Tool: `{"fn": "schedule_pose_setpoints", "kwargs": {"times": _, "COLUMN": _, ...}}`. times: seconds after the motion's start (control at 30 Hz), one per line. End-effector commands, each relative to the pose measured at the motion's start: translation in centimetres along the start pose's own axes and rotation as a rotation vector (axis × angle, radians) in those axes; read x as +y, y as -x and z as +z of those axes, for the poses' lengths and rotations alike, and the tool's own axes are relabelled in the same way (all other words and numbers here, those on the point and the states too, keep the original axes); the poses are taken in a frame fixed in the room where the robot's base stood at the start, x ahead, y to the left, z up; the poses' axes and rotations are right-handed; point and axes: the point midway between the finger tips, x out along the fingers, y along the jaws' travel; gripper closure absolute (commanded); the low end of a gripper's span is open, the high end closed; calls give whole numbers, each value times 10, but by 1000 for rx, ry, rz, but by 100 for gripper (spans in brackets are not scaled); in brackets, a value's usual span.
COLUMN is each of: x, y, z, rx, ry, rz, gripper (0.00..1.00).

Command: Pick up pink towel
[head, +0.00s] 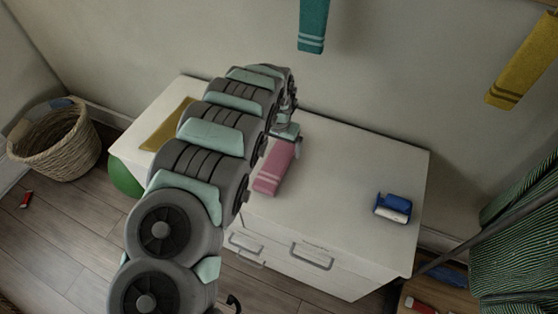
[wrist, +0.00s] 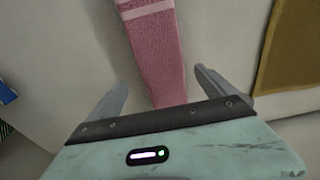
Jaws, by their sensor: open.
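The pink towel (head: 275,168) lies folded in a long strip on top of the white cabinet (head: 335,185), near its middle. Pale stripes cross its near end. My gripper (head: 290,130) is over the towel's far end, and my arm hides part of the view around it. In the wrist view, the towel (wrist: 160,55) runs between the two fingers of my gripper (wrist: 160,90), which are apart with one on either side of it. The fingers are open and hold nothing. I cannot tell how high they are above the top.
A mustard cloth (head: 168,125) lies on the cabinet's left part. A blue and white item (head: 393,207) sits at the right. A teal towel (head: 313,25) and a yellow towel (head: 522,62) hang at the wall. A wicker basket (head: 55,145) stands on the floor at left.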

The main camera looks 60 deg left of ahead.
Motion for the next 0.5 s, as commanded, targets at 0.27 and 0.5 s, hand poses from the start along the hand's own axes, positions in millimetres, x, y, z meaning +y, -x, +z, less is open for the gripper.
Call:
{"fn": "schedule_pose_setpoints", "kwargs": {"times": 0.27, "x": -3, "y": -27, "z": 1, "rx": -1, "ry": 1, "rz": 2, "gripper": 5}}
{"fn": "schedule_pose_setpoints", "kwargs": {"times": 0.5, "x": -4, "y": -49, "z": 0, "rx": 2, "ry": 1, "rz": 2, "gripper": 5}}
